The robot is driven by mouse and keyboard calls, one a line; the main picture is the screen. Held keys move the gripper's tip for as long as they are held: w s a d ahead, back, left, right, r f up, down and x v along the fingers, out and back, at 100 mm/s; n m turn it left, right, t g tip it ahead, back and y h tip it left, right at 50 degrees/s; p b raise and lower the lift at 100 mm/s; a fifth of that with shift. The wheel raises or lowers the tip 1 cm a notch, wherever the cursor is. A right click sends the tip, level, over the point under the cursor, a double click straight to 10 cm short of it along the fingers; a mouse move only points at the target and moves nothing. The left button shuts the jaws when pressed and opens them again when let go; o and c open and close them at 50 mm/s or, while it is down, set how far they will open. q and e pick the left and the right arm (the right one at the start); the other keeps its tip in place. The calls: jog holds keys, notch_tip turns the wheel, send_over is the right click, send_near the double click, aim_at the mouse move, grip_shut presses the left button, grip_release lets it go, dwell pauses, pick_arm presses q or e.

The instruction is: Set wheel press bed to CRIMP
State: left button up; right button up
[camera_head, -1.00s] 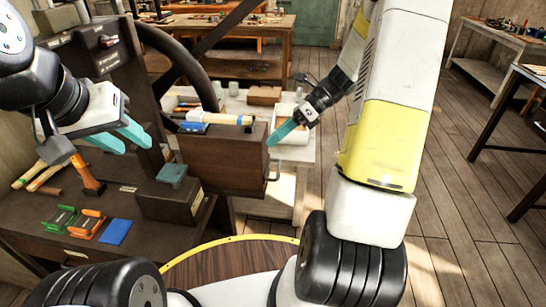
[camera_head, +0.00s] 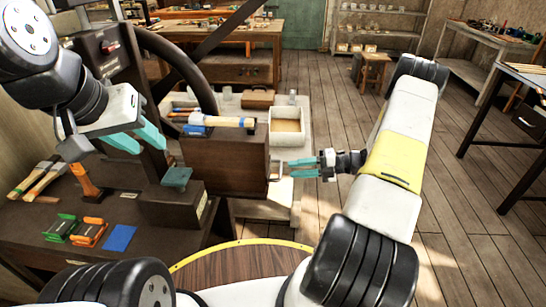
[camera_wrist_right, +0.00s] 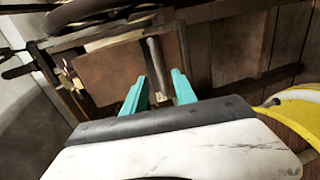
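The wheel press stands at left in the head view, with a large dark handwheel (camera_head: 190,62) and a dark body (camera_head: 110,55). A low dark block (camera_head: 165,207) with a teal piece (camera_head: 176,178) on top and a small label plate (camera_head: 201,205) sits in front; its lettering is unreadable. A brown box (camera_head: 225,165) beside it has a metal handle (camera_head: 273,171) on its right side. My right gripper (camera_head: 284,168) is open, its teal fingertips just right of this handle. In the right wrist view a grey bar (camera_wrist_right: 154,62) shows between and beyond the fingers. My left gripper (camera_head: 147,142) is open near the press body.
Hammers (camera_head: 35,178), green (camera_head: 60,228) and orange (camera_head: 90,232) tools and a blue pad (camera_head: 119,238) lie on the bench. A light table with an open tray (camera_head: 288,140) stands behind my right gripper.

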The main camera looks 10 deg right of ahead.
aim_at(280, 169)
jog(key=x, duration=0.6)
grip_shut()
dwell(1.3)
